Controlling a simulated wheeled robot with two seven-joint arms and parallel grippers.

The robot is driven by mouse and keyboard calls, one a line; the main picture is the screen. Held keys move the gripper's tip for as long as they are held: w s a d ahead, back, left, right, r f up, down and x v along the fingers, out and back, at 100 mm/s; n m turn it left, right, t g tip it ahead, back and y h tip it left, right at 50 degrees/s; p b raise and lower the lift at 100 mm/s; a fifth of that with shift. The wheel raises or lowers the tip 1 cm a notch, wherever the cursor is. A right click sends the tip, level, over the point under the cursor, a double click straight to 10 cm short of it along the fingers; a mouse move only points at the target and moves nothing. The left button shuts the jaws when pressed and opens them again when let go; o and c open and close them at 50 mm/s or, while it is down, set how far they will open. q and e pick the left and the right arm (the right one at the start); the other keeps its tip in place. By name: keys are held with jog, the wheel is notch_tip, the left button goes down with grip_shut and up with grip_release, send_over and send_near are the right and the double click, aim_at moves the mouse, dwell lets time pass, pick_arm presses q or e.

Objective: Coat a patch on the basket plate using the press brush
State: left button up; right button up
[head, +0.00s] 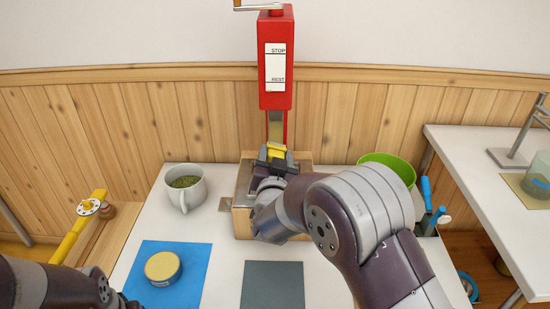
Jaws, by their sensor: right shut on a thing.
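A red press (276,75) with a white label reading STOP and REST stands at the back centre, over a wooden block (241,222). My right gripper (275,158) is at the foot of the press, shut on a small yellow piece (276,150) below the red housing. I cannot tell whether this piece is part of the press brush. My right wrist hides much of the block and whatever lies on it. A dark grey square plate (273,284) lies flat at the table's front, apart from the gripper. I cannot pick out the basket plate for certain. My left arm enters bottom left; its jaws are unclear.
A mug with green contents (186,188) stands left of the block. A round yellow-topped tin (163,268) sits on a blue mat (190,288). A green bowl (392,166) is behind my right arm. A second white table (470,150) stands at right.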

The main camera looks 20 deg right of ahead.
jog(key=shift+s+r+p, duration=0.1)
jog(key=shift+r+p, duration=1.3)
jog(key=shift+r, duration=0.55)
notch_tip(320, 180, up, 4)
jog(key=p, duration=0.3)
jog(key=shift+f, duration=0.15)
notch_tip(320, 180, down, 4)
jog(key=b, duration=0.3)
jog(key=shift+b, duration=0.35)
notch_tip(320, 180, down, 4)
jog(key=b, duration=0.3)
jog(key=shift+a, duration=0.1)
jog(key=shift+p+v, duration=0.4)
jog(key=shift+v, duration=2.4)
